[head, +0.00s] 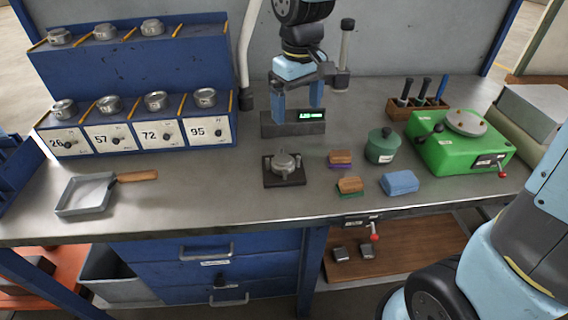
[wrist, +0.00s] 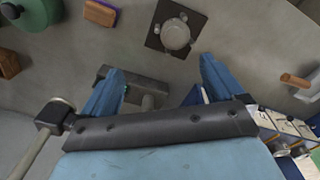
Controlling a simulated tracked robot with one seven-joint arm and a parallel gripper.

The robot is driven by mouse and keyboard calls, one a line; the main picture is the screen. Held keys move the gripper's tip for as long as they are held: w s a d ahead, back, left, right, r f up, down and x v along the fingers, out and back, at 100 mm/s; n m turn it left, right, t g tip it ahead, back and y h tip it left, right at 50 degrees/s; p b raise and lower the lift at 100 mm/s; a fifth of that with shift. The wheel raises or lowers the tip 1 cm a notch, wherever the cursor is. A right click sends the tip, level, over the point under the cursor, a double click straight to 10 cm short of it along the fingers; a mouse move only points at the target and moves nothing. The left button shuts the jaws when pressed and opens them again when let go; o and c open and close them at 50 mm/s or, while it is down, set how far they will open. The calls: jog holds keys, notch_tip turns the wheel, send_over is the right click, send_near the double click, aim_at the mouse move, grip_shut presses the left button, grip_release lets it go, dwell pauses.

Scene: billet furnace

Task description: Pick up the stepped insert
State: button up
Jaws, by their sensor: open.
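A round grey metal piece (head: 283,162), which looks like the stepped insert, sits on a dark square base (head: 284,181) at the middle of the bench. From above in the wrist view, the round piece (wrist: 175,34) is a pale disc on the dark base (wrist: 156,41). Its steps are too small to make out. My gripper (head: 298,100) is open and empty, with blue fingers pointing down, above and behind the piece. In the wrist view, my gripper (wrist: 160,85) has its fingers wide apart, with the piece beyond them.
A dark display unit (head: 268,127) stands just below my fingers. A blue rack (head: 140,137) with several metal cups is at left, near a pan (head: 84,195). Brushes (head: 349,186), a green pot (head: 382,148), a blue sponge (head: 399,183) and a green device (head: 455,153) stand right.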

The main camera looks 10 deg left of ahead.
aim_at(283, 158)
jog(key=shift+n, duration=0.4)
jog(key=a+f, duration=0.1)
jog(key=f, duration=0.4)
jog(key=a+f, duration=0.1)
jog(key=f, duration=0.4)
jog(key=a+f, duration=0.1)
jog(key=f, duration=0.4)
jog(key=shift+s+f, duration=0.25)
jog(key=shift+s, duration=0.05)
jog(key=c, duration=1.7)
